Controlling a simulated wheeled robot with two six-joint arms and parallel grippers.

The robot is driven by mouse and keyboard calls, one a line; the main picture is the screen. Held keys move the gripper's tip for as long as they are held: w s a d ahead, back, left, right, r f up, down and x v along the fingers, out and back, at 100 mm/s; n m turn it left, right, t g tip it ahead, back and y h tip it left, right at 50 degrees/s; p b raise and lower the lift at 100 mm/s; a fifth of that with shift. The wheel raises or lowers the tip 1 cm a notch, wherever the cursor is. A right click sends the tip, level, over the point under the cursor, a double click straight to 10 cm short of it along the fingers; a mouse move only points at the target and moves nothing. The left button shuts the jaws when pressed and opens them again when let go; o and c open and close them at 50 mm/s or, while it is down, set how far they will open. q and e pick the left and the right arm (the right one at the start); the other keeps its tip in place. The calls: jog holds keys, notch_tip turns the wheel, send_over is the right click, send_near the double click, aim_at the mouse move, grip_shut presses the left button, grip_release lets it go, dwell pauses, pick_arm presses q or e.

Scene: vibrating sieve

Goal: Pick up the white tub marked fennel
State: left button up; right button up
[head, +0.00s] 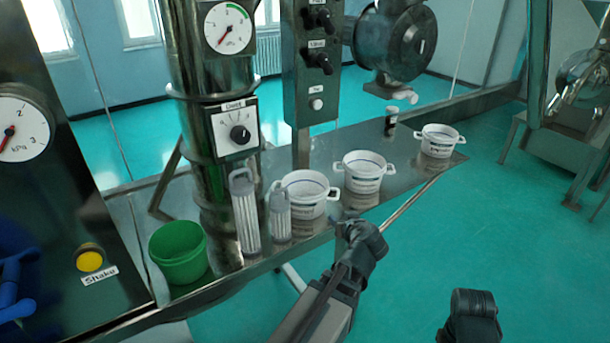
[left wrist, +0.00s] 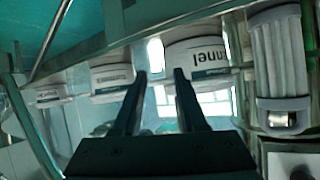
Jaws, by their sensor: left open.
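The white tub marked fennel (head: 306,194) stands on the metal shelf, the leftmost of three white two-handled tubs. In the left wrist view, which is upside down, the fennel tub (left wrist: 200,58) shows letters ending in "nnel". My left gripper (head: 348,224) is just in front of the shelf, to the right of the fennel tub. In the left wrist view its fingers (left wrist: 160,76) are apart and empty, with one tip over the tub's edge. A dark part of my right arm (head: 470,315) shows at the lower right; its jaws cannot be made out.
Two more white tubs, a middle one (head: 364,172) and a far one (head: 438,141), stand to the right. Two ribbed grey canisters (head: 244,215) (head: 280,214) stand close left of the fennel tub. A green bucket (head: 180,255) is farther left. A small dark bottle (head: 391,122) stands behind.

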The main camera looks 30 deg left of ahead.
pick_arm(q)
jog(key=n+t+p, duration=0.1)
jog(key=p, duration=0.3)
send_near(325, 181)
jog(key=w+a+f+b, duration=0.2)
jog(key=b, duration=0.1)
jog(key=shift+w+a+f+y+b, duration=0.1)
jog(key=shift+a+f+y+b, duration=0.05)
jog(key=shift+y+b, duration=0.25)
jog(key=shift+w+a, duration=0.2)
jog(key=shift+a, duration=0.05)
pick_arm(e)
notch_tip(325, 181, up, 2)
jog(key=shift+r, duration=0.1)
pick_arm(q)
jog(key=b+x, duration=0.2)
jog(key=x, duration=0.3)
jog(key=shift+w, duration=0.35)
jog(key=shift+s+d, duration=0.1)
pick_arm(e)
jog(key=shift+f, duration=0.95)
pick_arm(q)
grip_shut()
